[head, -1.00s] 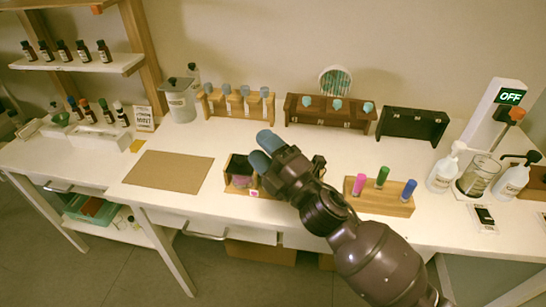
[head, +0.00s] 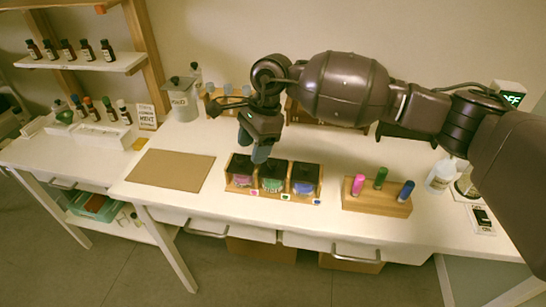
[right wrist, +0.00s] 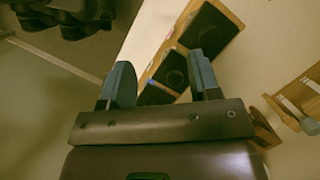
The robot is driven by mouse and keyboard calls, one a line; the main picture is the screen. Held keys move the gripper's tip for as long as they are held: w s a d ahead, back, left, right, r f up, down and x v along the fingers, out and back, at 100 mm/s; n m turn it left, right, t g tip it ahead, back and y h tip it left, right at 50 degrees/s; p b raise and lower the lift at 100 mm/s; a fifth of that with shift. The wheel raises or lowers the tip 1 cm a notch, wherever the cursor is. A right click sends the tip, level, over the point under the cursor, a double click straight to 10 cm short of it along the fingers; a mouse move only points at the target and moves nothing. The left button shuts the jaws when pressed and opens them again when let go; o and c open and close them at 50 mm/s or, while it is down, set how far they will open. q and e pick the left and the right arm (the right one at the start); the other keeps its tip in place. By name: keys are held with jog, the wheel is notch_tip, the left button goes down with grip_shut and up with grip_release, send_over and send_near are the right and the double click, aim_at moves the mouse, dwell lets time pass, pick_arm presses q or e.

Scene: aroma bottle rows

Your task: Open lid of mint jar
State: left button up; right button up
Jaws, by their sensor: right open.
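A wooden holder (head: 290,197) on the table carries three jars in a row under dark square lids. Their labels look purple, green and blue; the middle green-labelled jar (head: 273,184) may be the mint one, but the small print is hard to read. My right gripper (head: 253,147) is open and empty, pointing down above and behind the left part of the holder, apart from the jars. In the right wrist view its blue-grey fingers (right wrist: 162,76) are spread, with the dark lids (right wrist: 173,68) beyond, seeming closed. My left gripper is out of view.
A wooden block (head: 377,205) with pink, green and blue sticks stands right of the holder. A brown mat (head: 170,170) lies to the left. A grey canister (head: 182,100) and racks stand behind. Pump bottles (head: 441,175) are at the right.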

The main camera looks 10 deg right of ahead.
aim_at(273, 161)
jog(key=w+d+r+t+h, duration=0.1)
jog(key=w+d+r+h, duration=0.2)
jog(key=w+d, duration=0.15)
jog(key=f, duration=0.3)
jog(key=f+p, duration=0.1)
jog(key=f, duration=0.3)
jog(key=s+f, duration=0.1)
jog(key=f, duration=0.2)
jog(key=shift+d+f, duration=0.15)
jog(key=shift+f, duration=0.25)
jog(key=shift+c, duration=0.4)
grip_shut()
